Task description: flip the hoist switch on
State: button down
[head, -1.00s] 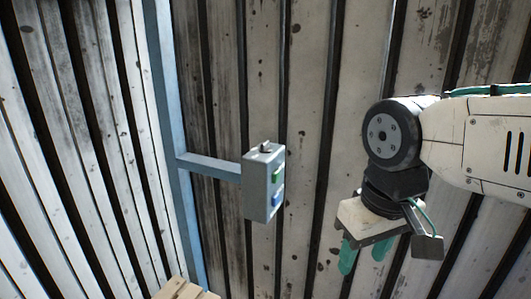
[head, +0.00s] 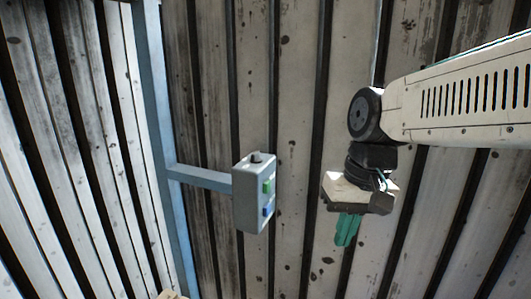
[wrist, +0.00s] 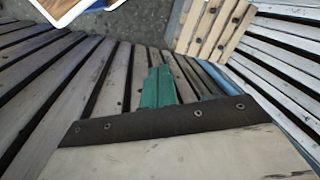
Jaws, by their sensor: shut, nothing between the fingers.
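A grey switch box (head: 253,195) is fixed to the end of a blue horizontal bar in the head view. It has a green button (head: 268,187) and a blue button (head: 268,209) on its right-hand face and a small dark knob or toggle (head: 256,158) on top. Which of these is the hoist switch I cannot tell. My gripper (head: 346,238) is to the right of the box, apart from it, with its green fingers pointing down, shut and empty. The fingers also show in the wrist view (wrist: 158,82). The box is not visible in the wrist view.
A blue post (head: 165,130) carries the bar (head: 200,177) to the box. Plank walls stand behind and at the left. Free room lies between gripper and box.

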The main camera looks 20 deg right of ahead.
jog(key=w+d+r+m+t+y, duration=0.2)
jog(key=w+r, duration=0.4)
jog(key=w, duration=0.4)
jog(key=w+d+r+m+t+y, duration=0.2)
jog(key=w+r, duration=0.4)
jog(key=w, duration=0.4)
jog(key=shift+w+d+m+t+y, duration=0.35)
jog(key=shift+m+t+y, duration=0.25)
jog(key=shift+m+t, duration=0.4)
jog(key=shift+f, duration=0.1)
send_near(256, 160)
notch_tip(256, 160, down, 4)
jog(key=shift+a+f, duration=0.1)
jog(key=shift+w+a, duration=0.9)
jog(key=shift+w, duration=0.05)
jog(key=shift+w+a, duration=0.45)
jog(key=shift+w, duration=0.1)
jog(key=shift+d, duration=0.1)
